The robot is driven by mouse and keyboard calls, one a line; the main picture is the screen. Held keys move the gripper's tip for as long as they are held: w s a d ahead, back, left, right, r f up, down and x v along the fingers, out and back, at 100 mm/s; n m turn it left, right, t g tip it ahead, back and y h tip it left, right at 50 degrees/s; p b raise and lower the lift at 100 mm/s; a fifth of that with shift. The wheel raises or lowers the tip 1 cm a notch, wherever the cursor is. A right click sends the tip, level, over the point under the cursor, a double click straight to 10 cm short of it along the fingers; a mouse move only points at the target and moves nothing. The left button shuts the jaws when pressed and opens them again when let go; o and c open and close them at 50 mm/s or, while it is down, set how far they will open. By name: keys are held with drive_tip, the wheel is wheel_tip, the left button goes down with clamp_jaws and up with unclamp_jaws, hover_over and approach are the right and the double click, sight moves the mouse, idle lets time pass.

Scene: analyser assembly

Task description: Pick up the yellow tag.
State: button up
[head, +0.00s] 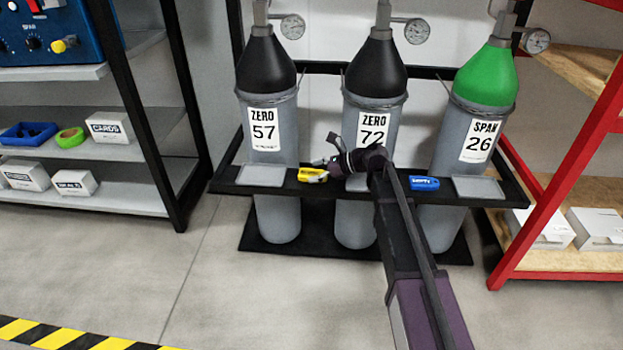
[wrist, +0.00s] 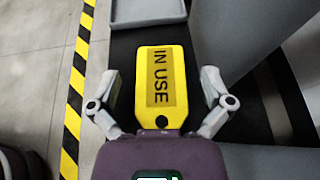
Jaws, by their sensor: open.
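The yellow tag (head: 312,175) lies on the black shelf bar in front of the gas cylinders, between the cylinders marked 57 and 72. In the wrist view the tag (wrist: 161,85) reads "IN USE" and has a hole at its near end. My gripper (wrist: 162,80) is open, with one finger on each side of the tag and a gap on both sides. In the head view my gripper (head: 328,166) is at the tag's right end, reaching in from the right.
A blue tag (head: 424,183) lies on the same bar (head: 285,187) to the right. Grey plates (head: 262,176) sit on the bar. The cylinders (head: 273,120) stand close behind it. A grey shelf (head: 150,200) is at left, a red-framed rack (head: 545,225) at right.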

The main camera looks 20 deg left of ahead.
drive_tip(key=shift+x, duration=0.9)
drive_tip(key=c, duration=1.1)
